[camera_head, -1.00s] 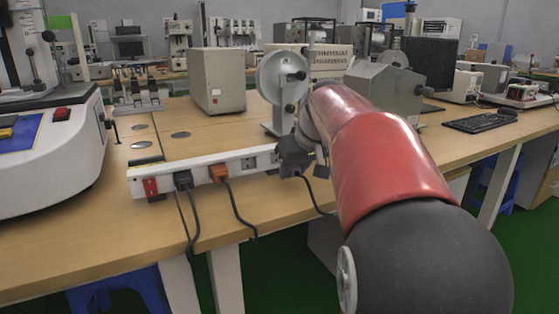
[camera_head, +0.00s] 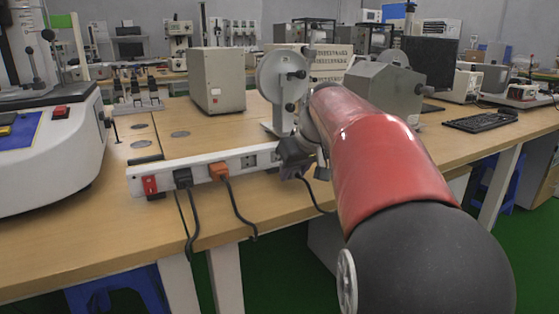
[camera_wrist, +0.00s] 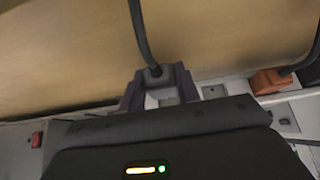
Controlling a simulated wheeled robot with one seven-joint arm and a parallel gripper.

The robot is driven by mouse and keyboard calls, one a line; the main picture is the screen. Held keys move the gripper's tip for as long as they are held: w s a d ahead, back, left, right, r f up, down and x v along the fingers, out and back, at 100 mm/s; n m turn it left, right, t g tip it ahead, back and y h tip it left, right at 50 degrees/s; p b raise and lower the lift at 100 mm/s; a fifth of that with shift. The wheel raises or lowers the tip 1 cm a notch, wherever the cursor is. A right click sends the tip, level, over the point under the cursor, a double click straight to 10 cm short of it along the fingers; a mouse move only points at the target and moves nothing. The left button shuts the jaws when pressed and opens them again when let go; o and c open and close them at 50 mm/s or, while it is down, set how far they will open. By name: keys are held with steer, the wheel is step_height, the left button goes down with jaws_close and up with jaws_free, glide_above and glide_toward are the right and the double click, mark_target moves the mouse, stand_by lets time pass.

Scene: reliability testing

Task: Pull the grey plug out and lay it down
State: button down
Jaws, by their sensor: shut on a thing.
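The grey plug (camera_wrist: 158,77) sits between the two fingers of my gripper (camera_wrist: 158,88) in the wrist view, with its dark cable running up the picture. In the head view, my gripper (camera_head: 296,163) is at the right part of the white power strip (camera_head: 205,167), shut on the plug, which my gripper mostly hides. The cable (camera_head: 318,197) hangs from there over the table edge. A white strip face with a grey socket shows just below the plug in the wrist view. I cannot tell whether the plug's pins are clear of the socket.
A black plug (camera_head: 183,178) and an orange plug (camera_head: 218,171) are in the strip to the left, beside a red switch (camera_head: 150,185). A pale box (camera_head: 217,80) and a disc-shaped instrument (camera_head: 282,77) stand behind. Bare wood (camera_head: 215,135) lies behind the strip.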

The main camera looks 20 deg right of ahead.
steer(key=shift+f+b, duration=0.55)
steer(key=shift+f, duration=0.25)
steer(key=c, duration=0.9)
jaws_free()
steer(key=p+v, duration=0.1)
steer(key=v, duration=0.7)
steer(key=shift+w, duration=0.1)
steer(key=shift+g, duration=0.5)
steer(key=s+a+f, duration=0.5)
steer(key=s, duration=0.1)
steer(key=s+a+f+p, duration=0.1)
steer(key=s+a+f, duration=0.4)
steer(key=s+f, duration=0.1)
steer(key=s+a+f+p, duration=0.1)
steer(key=s+a+f, duration=0.4)
steer(key=s, duration=0.3)
steer(key=shift+a+f, duration=0.4)
steer(key=shift+f, duration=0.25)
